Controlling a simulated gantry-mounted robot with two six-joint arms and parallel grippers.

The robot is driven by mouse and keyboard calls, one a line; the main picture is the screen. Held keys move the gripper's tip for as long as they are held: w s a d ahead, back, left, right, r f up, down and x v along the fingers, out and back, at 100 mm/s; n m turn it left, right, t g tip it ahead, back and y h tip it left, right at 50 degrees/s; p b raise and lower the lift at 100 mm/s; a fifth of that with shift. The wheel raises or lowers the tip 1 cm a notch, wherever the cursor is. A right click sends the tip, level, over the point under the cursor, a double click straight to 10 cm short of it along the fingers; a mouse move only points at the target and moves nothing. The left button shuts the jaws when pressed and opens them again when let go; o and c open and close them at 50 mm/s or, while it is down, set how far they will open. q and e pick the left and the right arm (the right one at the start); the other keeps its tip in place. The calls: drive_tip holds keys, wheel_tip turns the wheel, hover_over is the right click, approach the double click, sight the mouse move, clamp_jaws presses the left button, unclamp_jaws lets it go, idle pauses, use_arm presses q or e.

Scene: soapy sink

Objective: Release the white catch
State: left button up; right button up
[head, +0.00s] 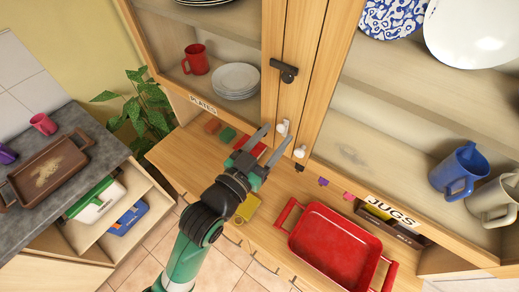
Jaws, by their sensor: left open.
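A small white catch (283,127) sits low on the wooden strip between the two cabinet doors. A second small white fitting (300,151) is just below and to the right of it. My left gripper (279,135) reaches up from below with its two fingers spread apart. Its tips are close to the white catch, one on each side in the picture. I cannot tell whether they touch it. Nothing shows between the fingers. My right gripper is not in view.
A dark catch (285,71) is higher on the same strip. Glazed doors cover a red mug (196,59), plates (235,80) and a blue jug (459,170). A red tray (335,246) lies on the ledge below. A brown tray (48,170) is on the left counter.

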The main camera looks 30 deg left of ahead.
use_arm(q)
drive_tip(key=s, duration=1)
drive_tip(key=shift+s+a, duration=0.2)
drive_tip(key=shift+a, duration=0.15)
wheel_tip(320, 180, up, 36)
drive_tip(key=a+t, duration=0.1)
drive_tip(key=t, duration=0.8)
drive_tip(key=shift+s+a+h, duration=0.35)
drive_tip(key=shift+h, duration=0.05)
drive_tip(key=shift+o, duration=0.3)
